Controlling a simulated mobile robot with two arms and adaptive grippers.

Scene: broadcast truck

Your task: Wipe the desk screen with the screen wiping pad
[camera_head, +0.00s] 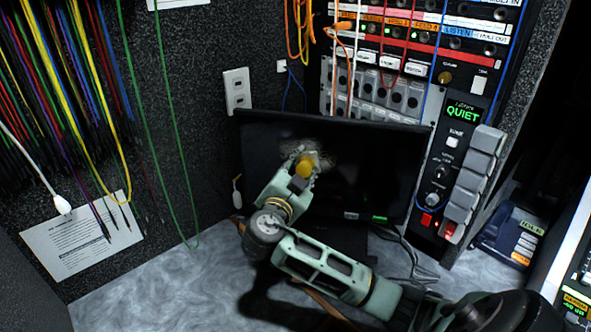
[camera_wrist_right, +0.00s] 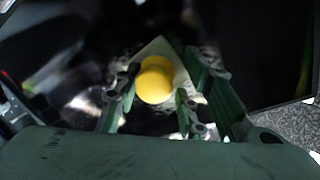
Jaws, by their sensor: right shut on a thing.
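The desk screen (camera_head: 376,158) is a dark flat monitor standing upright at the back of the desk. A pale smudge (camera_head: 322,160) shows on it beside my right gripper. My right gripper (camera_head: 303,166) is shut on the screen wiping pad, whose yellow round knob (camera_head: 306,165) shows between the fingers, in front of the screen's middle left. In the right wrist view the pad has a yellow knob (camera_wrist_right: 155,80) and a pale angular base (camera_wrist_right: 160,49) against the dark screen. I cannot tell whether the pad touches the glass. My left gripper is not in view.
A rack panel (camera_head: 400,70) with buttons and cables stands behind and right of the screen. Coloured cables (camera_head: 75,80) hang at left above a paper sheet (camera_head: 82,235). A blue device (camera_head: 515,235) sits at right. The grey desk (camera_head: 150,295) is clear at front left.

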